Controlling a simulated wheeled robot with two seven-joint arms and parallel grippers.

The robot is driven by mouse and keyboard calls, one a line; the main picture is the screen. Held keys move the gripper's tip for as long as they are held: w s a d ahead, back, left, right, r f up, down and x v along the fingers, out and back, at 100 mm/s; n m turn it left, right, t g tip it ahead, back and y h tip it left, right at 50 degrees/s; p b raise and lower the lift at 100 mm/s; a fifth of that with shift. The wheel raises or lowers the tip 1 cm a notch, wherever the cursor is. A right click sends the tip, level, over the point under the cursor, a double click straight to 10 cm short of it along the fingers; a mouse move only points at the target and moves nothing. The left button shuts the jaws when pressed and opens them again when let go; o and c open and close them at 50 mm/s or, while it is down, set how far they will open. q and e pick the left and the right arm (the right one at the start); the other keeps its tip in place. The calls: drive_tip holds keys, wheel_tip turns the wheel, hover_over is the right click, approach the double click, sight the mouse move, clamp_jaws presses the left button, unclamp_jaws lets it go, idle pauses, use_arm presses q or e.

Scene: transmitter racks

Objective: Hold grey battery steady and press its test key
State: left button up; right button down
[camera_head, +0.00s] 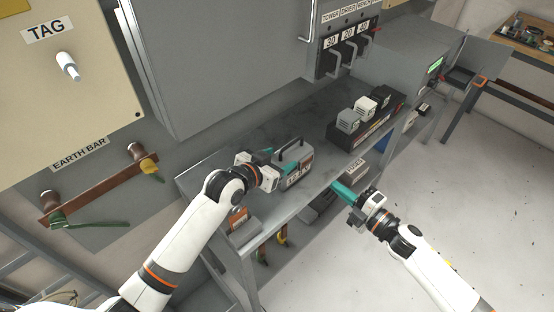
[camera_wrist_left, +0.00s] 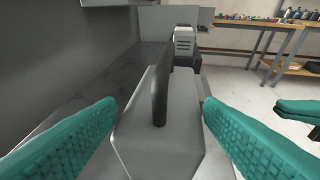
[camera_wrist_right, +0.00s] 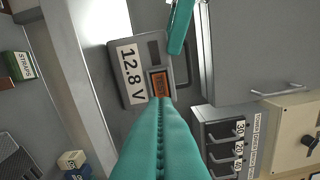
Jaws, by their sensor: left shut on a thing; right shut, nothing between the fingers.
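The grey battery (camera_head: 292,166) stands upright on the bench shelf, with a black carry handle on top and a white label. My left gripper (camera_head: 265,164) is shut on it from the left; its teal fingers flank the grey body (camera_wrist_left: 160,145) in the left wrist view. In the right wrist view, the battery front (camera_wrist_right: 138,45) shows a "12.8 V" label, a small dark window and the orange test key (camera_wrist_right: 160,83). My right gripper (camera_head: 342,190) is shut and empty, in front of the shelf and apart from the battery. Its fingertips (camera_wrist_right: 162,103) line up just below the key in that view.
The metal bench (camera_head: 262,125) has clear surface behind the battery. A dark rack (camera_head: 378,125) with several small units stands further right on it. A grey cabinet (camera_head: 215,60) with labelled switches (camera_head: 346,50) hangs above. Boxes sit on the lower shelf. Open floor lies to the right.

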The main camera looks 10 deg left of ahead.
sight(306, 161)
idle(0.5)
drive_tip(key=n+t+h, duration=0.2)
drive_tip(key=n+h, duration=0.2)
drive_tip(key=n, duration=0.3)
drive_tip(key=n+t+h, duration=0.2)
drive_tip(key=n+h, duration=0.2)
drive_tip(key=n, duration=0.3)
drive_tip(key=s+n+t+h, duration=0.1)
drive_tip(key=n+t+h, duration=0.2)
drive_tip(key=n, duration=0.4)
drive_tip(key=shift+s+f+h, duration=0.1)
drive_tip(key=shift+h, duration=0.3)
drive_tip(key=shift+w+a, duration=0.9)
drive_tip(key=shift+a, duration=0.25)
drive_tip(key=shift+w+a, duration=0.9)
drive_tip(key=shift+a, duration=0.3)
drive_tip(key=shift+w+a, duration=0.9)
drive_tip(key=shift+a, duration=0.25)
